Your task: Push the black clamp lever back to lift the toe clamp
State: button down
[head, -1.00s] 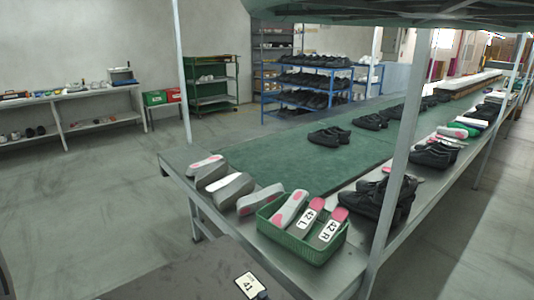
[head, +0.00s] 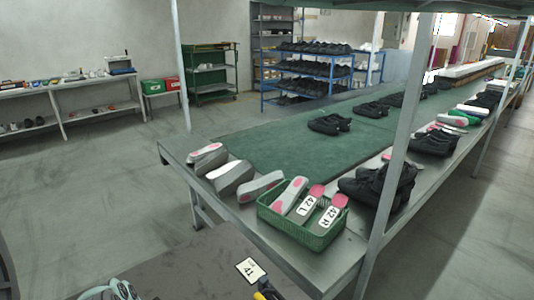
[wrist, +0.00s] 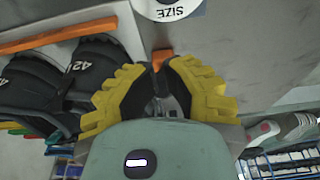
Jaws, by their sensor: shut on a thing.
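In the wrist view my gripper (wrist: 158,72) has two yellow ribbed fingers with dark inner faces, drawn together at the tips. A small orange piece (wrist: 162,57) shows right at the fingertips; what it belongs to is hidden. I cannot make out the black clamp lever or the toe clamp as separate things. In the head view a small yellow and black part (head: 264,288) shows at the bottom edge beside the card marked 41 (head: 250,270). It is cut off, so I cannot tell what it is.
A green basket (head: 284,230) with insoles or lasts marked 42 stands on the bench corner. Black shoes (head: 378,186) sit beside it. A green conveyor (head: 270,160) runs back. A grey post (head: 398,140) rises at the bench. The floor (head: 110,195) at left is clear.

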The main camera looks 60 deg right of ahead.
jog(key=shift+s+d, duration=0.1)
jog(key=shift+d, duration=0.05)
jog(key=p+v, duration=0.3)
jog(key=v, duration=0.6)
jog(key=shift+d, duration=0.35)
dwell(0.6)
jog(key=shift+r, duration=0.1)
